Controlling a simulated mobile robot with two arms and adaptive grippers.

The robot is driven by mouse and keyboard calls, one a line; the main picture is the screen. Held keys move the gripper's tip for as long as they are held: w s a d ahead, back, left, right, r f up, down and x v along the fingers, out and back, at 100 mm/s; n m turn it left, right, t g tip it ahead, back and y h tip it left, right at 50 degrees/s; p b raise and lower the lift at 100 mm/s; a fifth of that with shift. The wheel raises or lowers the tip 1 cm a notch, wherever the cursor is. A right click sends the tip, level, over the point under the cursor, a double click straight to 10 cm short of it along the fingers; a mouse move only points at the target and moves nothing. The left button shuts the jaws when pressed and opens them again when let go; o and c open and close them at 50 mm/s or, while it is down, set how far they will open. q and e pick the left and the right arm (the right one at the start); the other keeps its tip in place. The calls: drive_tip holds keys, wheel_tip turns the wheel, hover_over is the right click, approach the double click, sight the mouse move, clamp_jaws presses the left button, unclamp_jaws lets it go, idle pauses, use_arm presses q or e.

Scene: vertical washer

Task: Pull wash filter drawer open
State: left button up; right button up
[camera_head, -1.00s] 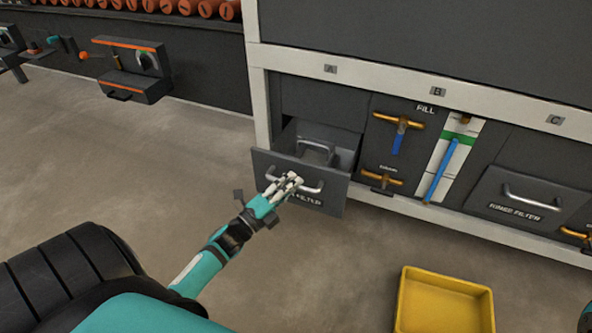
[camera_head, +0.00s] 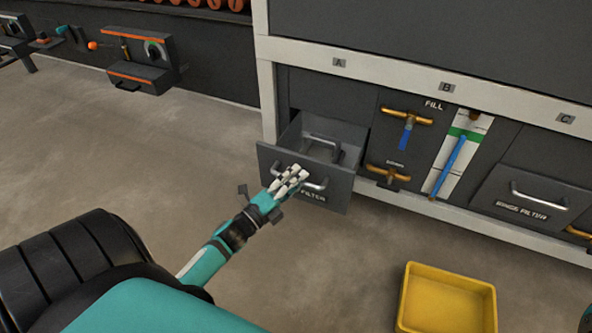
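The wash filter drawer (camera_head: 336,196) is a grey drawer under label A at the left of the machine. It stands pulled out, and I see into its open top, where a second metal handle (camera_head: 322,140) shows. Its front bears a metal handle (camera_head: 318,184) and lettering, partly hidden, that ends in "FILTER". My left gripper (camera_head: 291,178) is at the left part of the front handle, with its fingers over it. I cannot tell whether the fingers are closed around the handle. My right gripper is not in view; only a sliver of teal shows at the right edge.
A closed rinse filter drawer (camera_head: 525,196) is at the right. Orange-handled valves (camera_head: 406,117) and a blue-and-green gauge (camera_head: 452,160) sit between the drawers. A yellow bin (camera_head: 447,302) stands on the floor at front right. The floor before the open drawer is clear.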

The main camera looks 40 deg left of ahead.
use_arm(q)
drive_tip(key=v, duration=1.2)
